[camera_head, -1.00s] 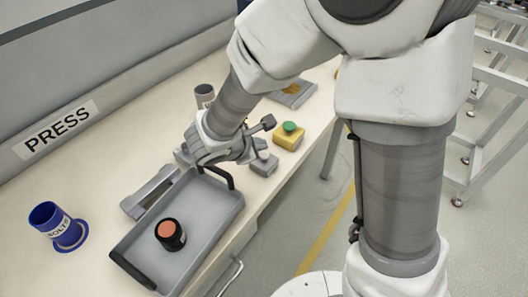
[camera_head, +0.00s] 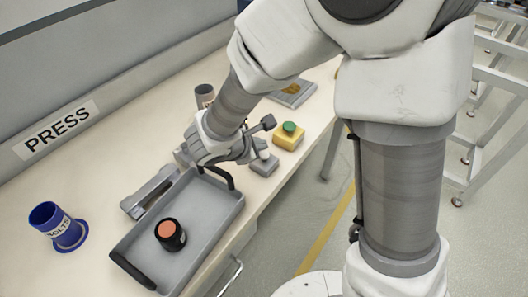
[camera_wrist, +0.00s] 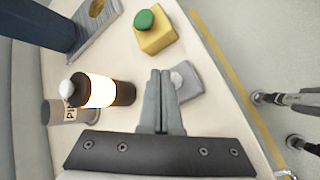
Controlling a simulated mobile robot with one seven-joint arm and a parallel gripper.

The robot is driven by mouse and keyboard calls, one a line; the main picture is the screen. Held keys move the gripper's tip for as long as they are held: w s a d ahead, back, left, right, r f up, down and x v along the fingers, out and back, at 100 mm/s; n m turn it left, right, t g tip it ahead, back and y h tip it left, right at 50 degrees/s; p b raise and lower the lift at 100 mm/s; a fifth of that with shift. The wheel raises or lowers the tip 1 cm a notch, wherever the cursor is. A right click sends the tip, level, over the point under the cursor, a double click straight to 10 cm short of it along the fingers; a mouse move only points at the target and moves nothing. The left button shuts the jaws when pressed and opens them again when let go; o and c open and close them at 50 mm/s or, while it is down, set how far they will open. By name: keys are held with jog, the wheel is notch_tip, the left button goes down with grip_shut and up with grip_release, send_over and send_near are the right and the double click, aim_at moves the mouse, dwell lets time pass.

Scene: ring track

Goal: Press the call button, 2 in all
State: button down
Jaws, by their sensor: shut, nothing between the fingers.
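Two push buttons are in view, and I see no label naming either as the call button. A small grey box with a pale round button (camera_head: 264,163) sits near the table's front edge; it also shows in the wrist view (camera_wrist: 194,84), its button partly hidden by the fingers. A yellow box with a green button (camera_head: 289,138) stands just beyond it, and is clear in the wrist view (camera_wrist: 155,36). My gripper (camera_head: 254,156) is shut and empty. In the wrist view its fingertips (camera_wrist: 160,73) lie beside the pale button; contact cannot be told.
A grey tray (camera_head: 213,215) holds a dark jar with an orange-red top (camera_head: 170,234). A blue bolts cup (camera_head: 60,227) stands at left. In the wrist view, a brown bottle (camera_wrist: 124,93) and a grey labelled cup (camera_wrist: 58,112) stand left of the fingers.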

jog(key=shift+f, duration=0.15)
jog(key=shift+f+b, duration=0.3)
jog(key=shift+b, duration=0.35)
jog(key=shift+f+b, duration=0.65)
jog(key=shift+b, duration=0.05)
dwell(0.5)
jog(key=shift+r, duration=0.1)
jog(key=shift+r+p, duration=0.75)
jog(key=shift+r, duration=0.2)
jog(key=shift+r, duration=0.1)
notch_tip(320, 180, up, 5)
jog(key=p, duration=0.3)
jog(key=shift+p, duration=0.4)
dwell(0.4)
